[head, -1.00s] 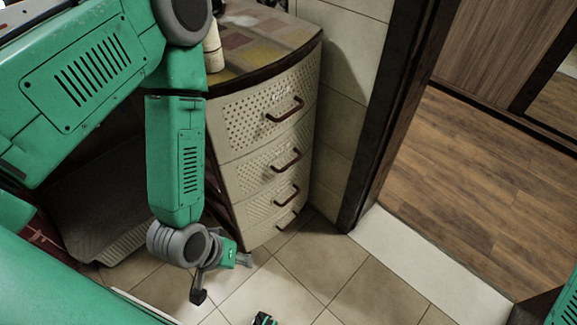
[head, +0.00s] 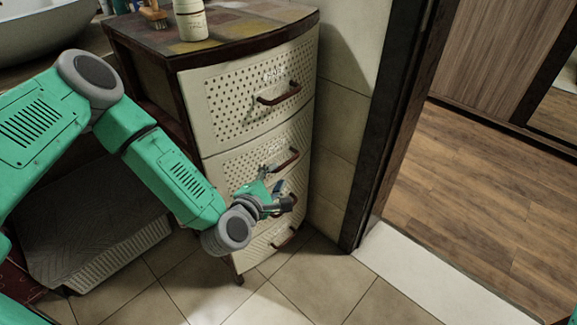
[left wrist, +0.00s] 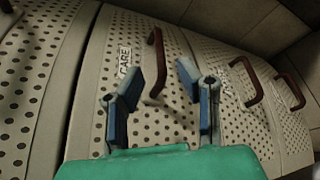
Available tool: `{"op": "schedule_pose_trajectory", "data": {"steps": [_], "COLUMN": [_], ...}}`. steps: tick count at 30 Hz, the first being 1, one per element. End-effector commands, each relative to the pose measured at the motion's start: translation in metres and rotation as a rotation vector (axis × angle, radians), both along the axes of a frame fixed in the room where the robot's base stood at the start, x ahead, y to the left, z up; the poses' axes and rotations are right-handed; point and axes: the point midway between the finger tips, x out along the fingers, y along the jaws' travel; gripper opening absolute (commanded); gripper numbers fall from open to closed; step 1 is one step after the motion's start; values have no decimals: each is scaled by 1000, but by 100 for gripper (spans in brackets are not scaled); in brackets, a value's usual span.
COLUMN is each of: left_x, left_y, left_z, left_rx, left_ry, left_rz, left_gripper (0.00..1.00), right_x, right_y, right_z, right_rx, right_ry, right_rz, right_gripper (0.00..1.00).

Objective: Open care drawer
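The care drawer (left wrist: 180,118) is the perforated cream drawer with the CARE label in the left wrist view. Its brown bar handle (left wrist: 156,48) stands out from the front. In the head view it appears to be the second drawer from the top (head: 236,168), with its handle (head: 281,160) just above my gripper. The drawer looks closed. My left gripper (head: 279,184) is in front of the cabinet. In the left wrist view its two blue-padded fingers (left wrist: 160,74) are spread apart and empty, with the handle just beyond and between the tips. My right gripper is not in view.
The top drawer (head: 255,100) and the lower drawers also look closed. A bottle (head: 190,20) and a brush (head: 154,16) stand on the cabinet top. A wall and dark door frame (head: 385,125) rise to the right. Tiled floor (head: 305,295) is clear in front.

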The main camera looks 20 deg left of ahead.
Motion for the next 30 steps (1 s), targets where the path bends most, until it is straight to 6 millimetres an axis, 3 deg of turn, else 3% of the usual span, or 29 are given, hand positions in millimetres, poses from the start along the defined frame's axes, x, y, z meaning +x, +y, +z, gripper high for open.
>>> {"op": "schedule_pose_trajectory", "data": {"steps": [6, 12, 24, 25, 27, 30], "left_x": [45, 70, 78, 78, 78, 78], "left_y": [-3, -4, -5, -5, -5, -5], "left_z": [-11, -17, -18, -18, -18, -18], "left_rx": [2, 1, 2, 2, 2, 2], "left_ry": [-4, 0, 1, 1, 1, 2], "left_rz": [-1, -3, -2, -2, -2, -3], "left_gripper": [31, 31, 31, 27, 3, 0], "right_x": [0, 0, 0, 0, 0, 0], "right_y": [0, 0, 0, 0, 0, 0], "right_z": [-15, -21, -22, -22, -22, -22], "right_rx": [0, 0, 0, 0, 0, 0], "right_ry": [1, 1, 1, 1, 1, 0], "right_rz": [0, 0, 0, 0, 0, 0], "right_gripper": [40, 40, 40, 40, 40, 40]}}
